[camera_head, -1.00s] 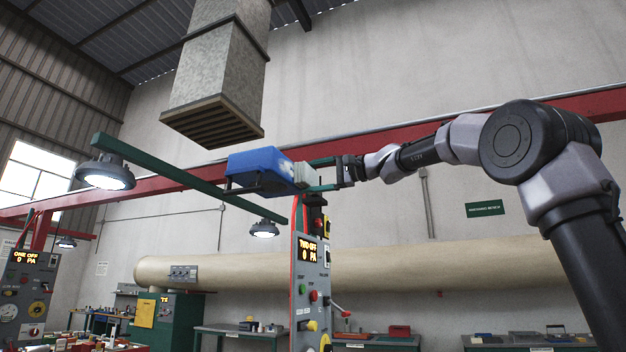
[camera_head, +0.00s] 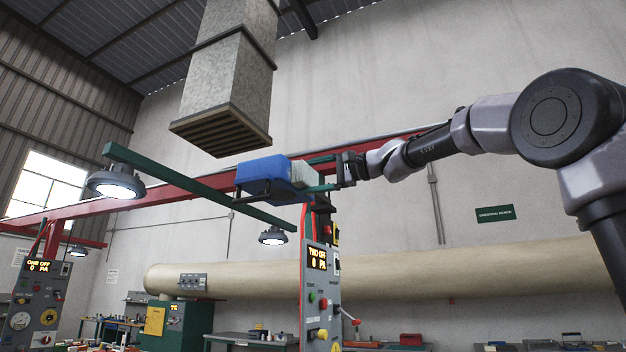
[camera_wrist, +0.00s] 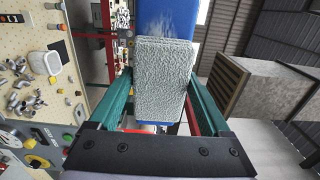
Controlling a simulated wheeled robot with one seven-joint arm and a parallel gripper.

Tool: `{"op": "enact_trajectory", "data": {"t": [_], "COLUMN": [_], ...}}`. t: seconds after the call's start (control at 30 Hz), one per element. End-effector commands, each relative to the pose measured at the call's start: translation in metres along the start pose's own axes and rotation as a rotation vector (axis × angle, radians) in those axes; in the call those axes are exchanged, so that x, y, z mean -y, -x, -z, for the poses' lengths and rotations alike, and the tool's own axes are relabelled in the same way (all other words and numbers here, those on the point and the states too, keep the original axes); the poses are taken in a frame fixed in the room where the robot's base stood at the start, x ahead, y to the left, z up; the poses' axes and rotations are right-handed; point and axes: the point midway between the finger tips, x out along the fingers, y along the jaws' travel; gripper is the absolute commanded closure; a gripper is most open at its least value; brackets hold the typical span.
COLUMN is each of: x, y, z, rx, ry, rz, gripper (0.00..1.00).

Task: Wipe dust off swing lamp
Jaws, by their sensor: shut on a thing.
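My gripper (camera_head: 318,174) is at the middle of the head view, its green fingers shut on a pale grey, fuzzy block-shaped pad (camera_wrist: 165,85). The pad also shows in the head view (camera_head: 304,174), at the right end of a blue box-shaped housing (camera_head: 262,176). In the wrist view the blue housing (camera_wrist: 168,18) lies just beyond the pad and carries a whitish dusty smear (camera_wrist: 165,27). I cannot tell whether pad and housing touch. Two lit round lamps, a near one (camera_head: 115,183) and a farther one (camera_head: 272,236), hang from a green beam (camera_head: 190,183).
A control post (camera_head: 320,285) stands below my gripper. A grey duct with a slatted mouth (camera_head: 222,130) hangs above the housing. A red rail (camera_head: 190,200) and a large beige pipe (camera_head: 450,263) run behind. Benches stand low at the back.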

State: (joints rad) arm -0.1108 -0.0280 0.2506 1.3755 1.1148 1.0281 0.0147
Motion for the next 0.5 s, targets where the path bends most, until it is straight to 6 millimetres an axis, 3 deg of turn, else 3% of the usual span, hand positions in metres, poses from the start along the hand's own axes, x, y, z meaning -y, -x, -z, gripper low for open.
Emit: {"op": "enact_trajectory", "data": {"t": [0.5], "x": [0.000], "y": [-0.001], "z": [-0.038], "rx": [0.004], "ry": [0.000], "rz": [-0.001], "gripper": [0.63]}}
